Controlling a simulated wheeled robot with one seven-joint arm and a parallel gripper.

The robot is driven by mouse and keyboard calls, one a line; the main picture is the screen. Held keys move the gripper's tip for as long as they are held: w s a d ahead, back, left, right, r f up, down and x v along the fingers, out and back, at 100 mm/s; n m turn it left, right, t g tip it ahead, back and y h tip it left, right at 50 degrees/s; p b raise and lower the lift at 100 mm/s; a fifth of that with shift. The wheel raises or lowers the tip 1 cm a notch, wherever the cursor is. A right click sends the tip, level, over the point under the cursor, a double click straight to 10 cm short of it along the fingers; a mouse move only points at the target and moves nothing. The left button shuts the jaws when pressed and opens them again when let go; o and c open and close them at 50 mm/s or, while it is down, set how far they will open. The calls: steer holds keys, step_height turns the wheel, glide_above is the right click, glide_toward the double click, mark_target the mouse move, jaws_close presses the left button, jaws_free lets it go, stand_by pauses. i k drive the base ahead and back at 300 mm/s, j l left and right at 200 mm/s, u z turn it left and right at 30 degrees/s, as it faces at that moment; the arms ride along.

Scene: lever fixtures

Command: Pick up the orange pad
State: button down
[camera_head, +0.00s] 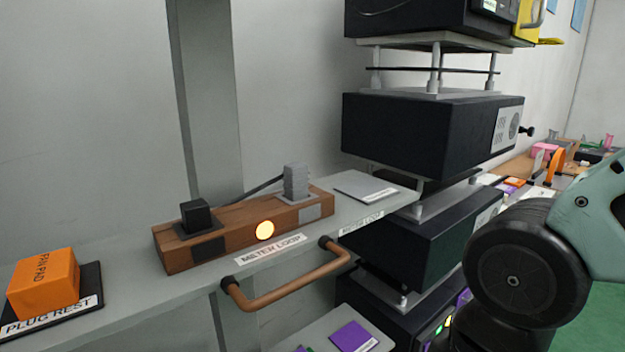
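The orange pad (44,284) is a block marked "FAN PAD". It sits on a dark flat base (91,290) labelled "PLUG REST" at the far left of the grey shelf. My arm shows at the right edge of the view, well away from the pad. My gripper is outside the view, so its fingers cannot be seen.
A wooden block (172,251) with a black knob, a grey ribbed piece and a lit orange lamp (265,230) stands mid-shelf (130,273). A copper-coloured handle (290,292) juts out in front. Dark stacked boxes (425,138) stand right of the shelf.

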mark_target(42, 284)
steer(key=u, duration=1.55)
